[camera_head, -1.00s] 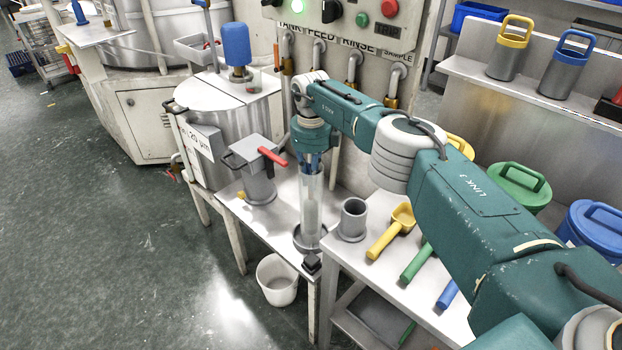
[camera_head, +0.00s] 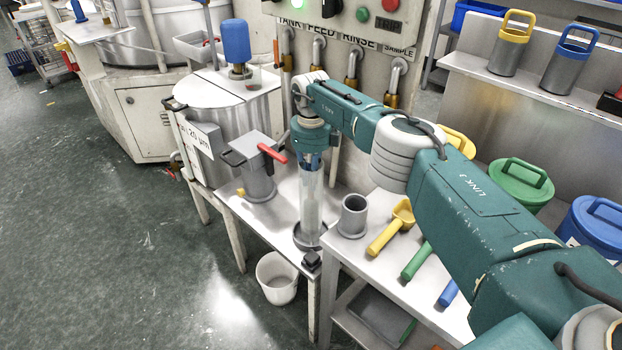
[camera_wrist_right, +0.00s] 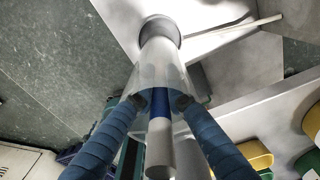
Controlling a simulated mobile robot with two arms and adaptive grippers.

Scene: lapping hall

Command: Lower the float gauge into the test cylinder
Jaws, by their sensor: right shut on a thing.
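The test cylinder (camera_head: 311,207) is a clear upright tube with a dark round base on the metal bench. My right gripper (camera_head: 311,163) is at the top of the tube, pointing down. In the right wrist view its two blue-wrapped fingers (camera_wrist_right: 160,103) close from both sides on the float gauge (camera_wrist_right: 159,156), which has a pale grey end and a blue section. The clear tube also shows there (camera_wrist_right: 160,65), running away to its grey base. A pale shape shows inside the tube in the head view; how deep the gauge sits is unclear. My left gripper is not in view.
A grey cup (camera_head: 353,215) and yellow, green and blue scoops lie close right of the cylinder. A grey pot with a red handle (camera_head: 271,152) stands to the left. A white bucket (camera_head: 277,278) is on the floor below. The panel pipes (camera_head: 353,66) rise behind.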

